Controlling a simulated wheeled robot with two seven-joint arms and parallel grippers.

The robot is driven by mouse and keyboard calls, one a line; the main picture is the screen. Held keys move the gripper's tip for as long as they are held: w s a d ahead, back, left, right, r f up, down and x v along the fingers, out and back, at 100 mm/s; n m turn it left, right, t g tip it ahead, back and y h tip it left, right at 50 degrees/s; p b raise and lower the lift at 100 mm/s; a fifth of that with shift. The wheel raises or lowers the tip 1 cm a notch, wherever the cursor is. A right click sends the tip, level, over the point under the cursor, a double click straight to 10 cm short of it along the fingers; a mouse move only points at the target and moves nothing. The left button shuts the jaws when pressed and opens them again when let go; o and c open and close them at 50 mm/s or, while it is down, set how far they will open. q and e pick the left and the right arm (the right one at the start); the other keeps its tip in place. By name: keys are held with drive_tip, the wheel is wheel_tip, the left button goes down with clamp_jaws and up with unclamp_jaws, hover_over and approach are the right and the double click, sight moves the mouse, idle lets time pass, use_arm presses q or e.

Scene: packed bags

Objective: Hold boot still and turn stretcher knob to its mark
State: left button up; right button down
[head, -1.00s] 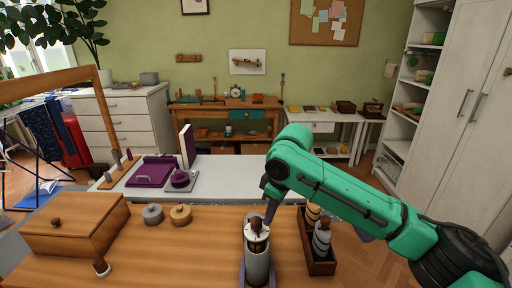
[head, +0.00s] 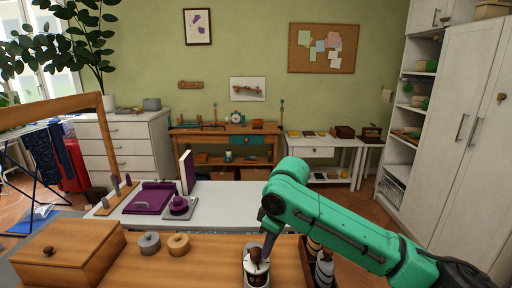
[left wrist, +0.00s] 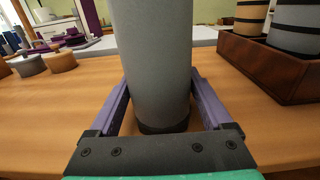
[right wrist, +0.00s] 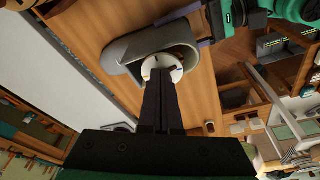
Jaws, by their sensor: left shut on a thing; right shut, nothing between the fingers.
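My right gripper (head: 267,238) is shut and empty, just above the knob.
A dark wooden box (head: 321,272) with several capped bottles stands close to the right of the boot. Grey (head: 149,243) and tan (head: 178,244) round pieces and a lidded wooden box (head: 68,252) are at the left. A white table (head: 232,203) lies beyond.

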drive_tip(key=shift+w+a, duration=0.1)
drive_tip(key=shift+a, duration=0.15)
drive_tip(key=shift+s+a, duration=0.2)
drive_tip(key=shift+s, duration=0.1)
idle(0.7)
drive_tip(key=shift+d, duration=0.1)
drive_tip(key=shift+s+d, duration=0.25)
drive_tip(key=a+v, duration=0.1)
drive_tip(key=v, duration=0.5)
drive_tip(key=shift+w+a, duration=0.15)
drive_tip(key=shift+w, duration=0.25)
drive_tip(key=shift+r, duration=0.1)
drive_tip(key=shift+w+d+f, duration=0.1)
drive_tip(key=shift+d+f, duration=0.1)
drive_tip(key=shift+f, duration=0.8)
drive_tip(key=shift+w+d+f, duration=0.1)
drive_tip(key=shift+d+f, duration=0.05)
drive_tip(key=shift+f, duration=0.85)
drive_tip(key=shift+w+d+f, duration=0.1)
drive_tip(key=shift+d+f, duration=0.1)
drive_tip(key=shift+f, duration=0.85)
